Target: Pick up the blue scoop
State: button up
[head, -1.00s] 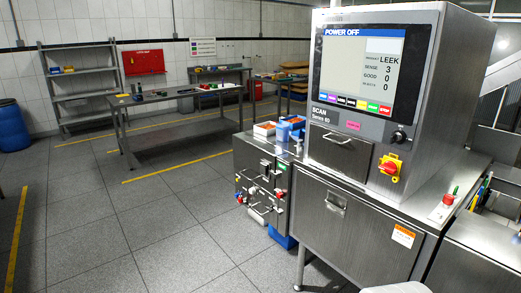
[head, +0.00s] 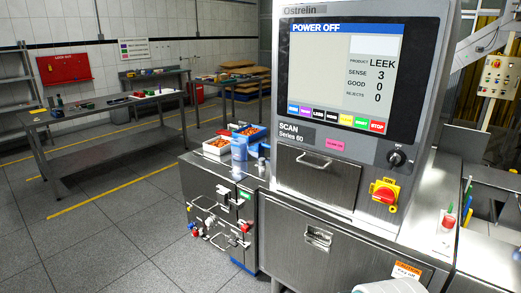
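I cannot single out the blue scoop for sure. A small blue container-like object (head: 239,149) stands on top of the low steel cabinet left of the X-ray machine; its exact shape is too small to tell. Behind it is a blue tray (head: 262,133) with orange contents. A white tray (head: 216,148) with orange contents is to its left. My gripper is not in view.
The X-ray machine (head: 350,160) reads POWER OFF and fills the middle right. The low steel cabinet (head: 215,190) has knobs and pipes on its front. A workbench (head: 100,110) stands at the back left. The grey floor (head: 110,240) is clear at left.

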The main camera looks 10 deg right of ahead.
aim_at(258, 148)
jog(key=i+j+z, duration=0.1)
jog(key=z, duration=0.7)
jog(key=i+j+z, duration=0.25)
jog(key=j, duration=0.15)
jog(key=i+j+z, duration=0.2)
jog(key=j, duration=0.2)
jog(key=j+z, duration=0.25)
jog(key=j, duration=0.2)
jog(key=i+j+z, duration=0.2)
jog(key=j, duration=0.3)
jog(key=i+j+z, duration=0.1)
jog(key=j, duration=1.4)
jog(key=i+j, duration=0.1)
jog(key=j, duration=1.45)
jog(key=i+z, duration=0.05)
